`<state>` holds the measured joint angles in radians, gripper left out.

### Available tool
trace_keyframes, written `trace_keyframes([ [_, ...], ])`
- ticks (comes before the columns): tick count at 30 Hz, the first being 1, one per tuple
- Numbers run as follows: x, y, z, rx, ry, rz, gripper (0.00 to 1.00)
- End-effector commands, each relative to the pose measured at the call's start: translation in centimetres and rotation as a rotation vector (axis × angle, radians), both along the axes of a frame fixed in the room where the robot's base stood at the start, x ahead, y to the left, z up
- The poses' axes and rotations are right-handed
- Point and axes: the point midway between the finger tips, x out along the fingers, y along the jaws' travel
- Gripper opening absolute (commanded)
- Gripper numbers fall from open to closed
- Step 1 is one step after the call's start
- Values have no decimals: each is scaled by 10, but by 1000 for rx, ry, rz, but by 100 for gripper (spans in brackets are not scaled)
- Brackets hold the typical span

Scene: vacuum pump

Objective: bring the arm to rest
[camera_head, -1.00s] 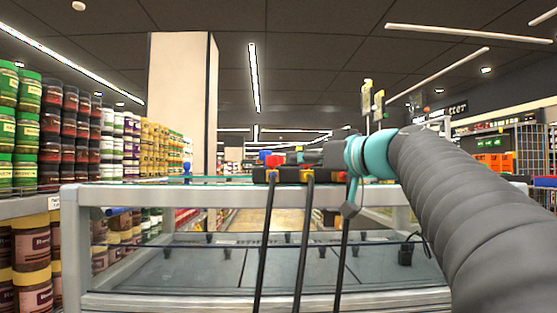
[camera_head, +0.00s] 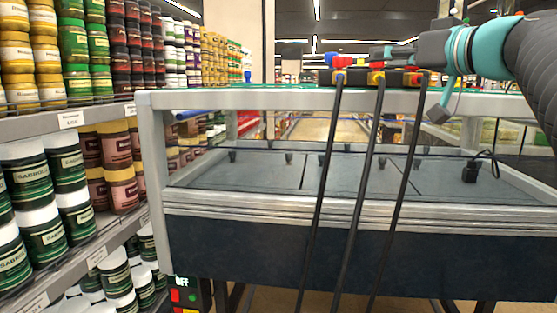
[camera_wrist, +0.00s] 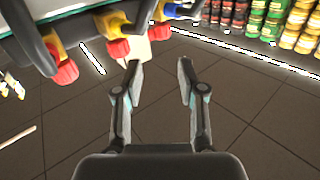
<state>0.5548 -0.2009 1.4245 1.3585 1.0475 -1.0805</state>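My arm reaches in from the right edge of the head view, over the top of a grey-framed bench (camera_head: 230,98). My gripper (camera_head: 388,52) is small and partly lost against the coloured fittings there. In the wrist view, my gripper (camera_wrist: 158,70) has its two dark fingers well apart, with nothing between them. Red, yellow and blue fittings sit in a row on the bench top, including a red knob (camera_head: 343,61). In the wrist view, a red knob (camera_wrist: 66,72) shows left of the fingers, apart from them.
Black hoses (camera_head: 360,190) hang from the fittings down the bench front. Shelves of jars (camera_head: 70,215) stand close on the left, and jars (camera_wrist: 275,22) also show at the wrist view's upper right. A switch box marked OFF (camera_head: 187,294) is low at the bench's left.

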Motion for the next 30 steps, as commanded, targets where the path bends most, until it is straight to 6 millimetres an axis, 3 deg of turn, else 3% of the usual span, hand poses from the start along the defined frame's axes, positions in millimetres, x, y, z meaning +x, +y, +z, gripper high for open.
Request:
trace_keyframes([
  [2, 4, -6, -12, 54, 69, -27, 40],
  [7, 14, -32, -97, 169, 339, -146, 40],
  [14, -15, -33, -211, 227, 681, -315, 40],
  [21, -83, -9, -313, 144, 958, -461, 40],
  [27, -154, 13, -373, -40, 1088, -522, 40],
  [30, -189, 24, -393, -174, 1110, -502, 40],
])
